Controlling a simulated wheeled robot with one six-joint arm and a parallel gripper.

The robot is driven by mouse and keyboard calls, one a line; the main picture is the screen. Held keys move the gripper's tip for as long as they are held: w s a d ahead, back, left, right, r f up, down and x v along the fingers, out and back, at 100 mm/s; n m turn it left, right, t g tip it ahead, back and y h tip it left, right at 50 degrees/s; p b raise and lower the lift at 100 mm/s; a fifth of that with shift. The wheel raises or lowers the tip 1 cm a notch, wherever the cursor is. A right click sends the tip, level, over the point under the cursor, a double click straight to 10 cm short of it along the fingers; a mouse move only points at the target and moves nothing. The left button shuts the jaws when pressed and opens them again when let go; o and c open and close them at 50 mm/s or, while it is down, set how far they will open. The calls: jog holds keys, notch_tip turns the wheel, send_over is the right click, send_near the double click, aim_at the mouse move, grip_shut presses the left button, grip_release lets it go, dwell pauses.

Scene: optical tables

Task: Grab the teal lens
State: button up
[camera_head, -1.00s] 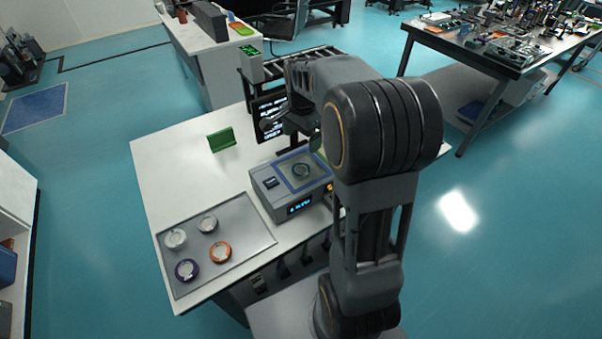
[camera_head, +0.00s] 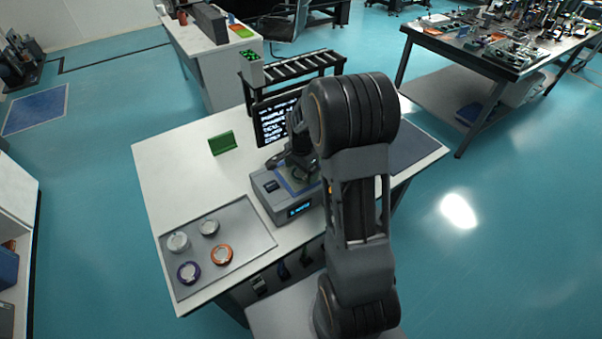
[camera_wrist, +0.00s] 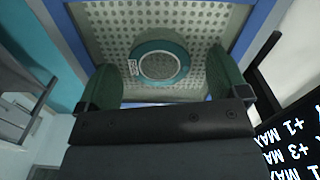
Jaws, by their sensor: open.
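The teal lens (camera_wrist: 160,64) is a round ring with a clear centre. In the wrist view it lies on a perforated plate with a blue border, with a small white label at its left. The plate (camera_head: 283,183) is on top of a grey instrument (camera_head: 270,199) with a lit display. My gripper (camera_wrist: 165,88) is open, its two green pads to the left and right and nearer the camera than the lens. The lens is between and just beyond the pads, apart from them. In the head view my gripper (camera_head: 299,172) is over the plate and hides the lens.
A grey tray (camera_head: 240,236) at the front left holds several ringed lenses, including a purple one (camera_head: 189,272) and an orange one (camera_head: 222,254).

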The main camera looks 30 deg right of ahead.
jog(key=shift+f, duration=0.3)
jog(key=c, duration=1.1)
